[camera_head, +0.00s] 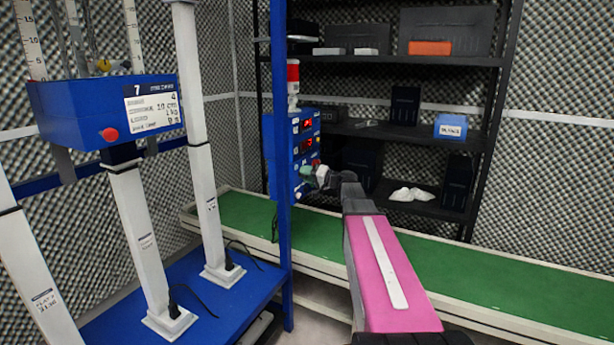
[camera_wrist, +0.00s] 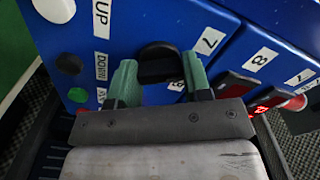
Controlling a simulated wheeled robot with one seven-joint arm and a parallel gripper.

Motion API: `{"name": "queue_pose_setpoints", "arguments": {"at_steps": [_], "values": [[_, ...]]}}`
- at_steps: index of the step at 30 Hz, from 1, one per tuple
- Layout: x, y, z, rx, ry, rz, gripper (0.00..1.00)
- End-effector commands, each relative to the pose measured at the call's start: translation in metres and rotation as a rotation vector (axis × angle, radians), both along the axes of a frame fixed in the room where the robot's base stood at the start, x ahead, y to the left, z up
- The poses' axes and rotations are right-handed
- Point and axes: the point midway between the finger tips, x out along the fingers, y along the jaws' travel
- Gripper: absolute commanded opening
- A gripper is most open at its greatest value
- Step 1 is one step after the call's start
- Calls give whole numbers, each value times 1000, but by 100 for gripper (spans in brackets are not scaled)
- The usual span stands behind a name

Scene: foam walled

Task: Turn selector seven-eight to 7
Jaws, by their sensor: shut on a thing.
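In the wrist view, the black selector knob (camera_wrist: 159,62) sits on a blue panel between my gripper's two green fingers (camera_wrist: 157,80). The fingers are shut on it, one at each side. A white label reading 7 (camera_wrist: 208,41) is just right of the knob, and a label reading 8 (camera_wrist: 262,58) is further right. I cannot tell which way the knob points. In the head view, my gripper (camera_head: 318,179) reaches the lower part of the blue control box (camera_head: 272,150), and the knob is hidden there.
In the wrist view, a white button (camera_wrist: 55,9), a black button (camera_wrist: 68,64) and a green button (camera_wrist: 77,95) lie left, near UP and DOWN labels. A blue post (camera_head: 281,80) stands beside the box. A green conveyor (camera_head: 480,265) runs below my arm.

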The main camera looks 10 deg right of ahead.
Motion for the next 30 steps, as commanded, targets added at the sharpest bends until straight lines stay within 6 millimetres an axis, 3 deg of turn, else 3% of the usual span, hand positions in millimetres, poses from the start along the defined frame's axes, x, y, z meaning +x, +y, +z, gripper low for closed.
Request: {"name": "queue_pose_setpoints", "arguments": {"at_steps": [14,15,17,30], "values": [[-1,0,-1,-13,-12,1,21],[-1,0,-1,-14,-12,0,48],[-1,0,-1,-14,-12,0,67],[-7,-8,0,-11,-12,-1,70]]}}
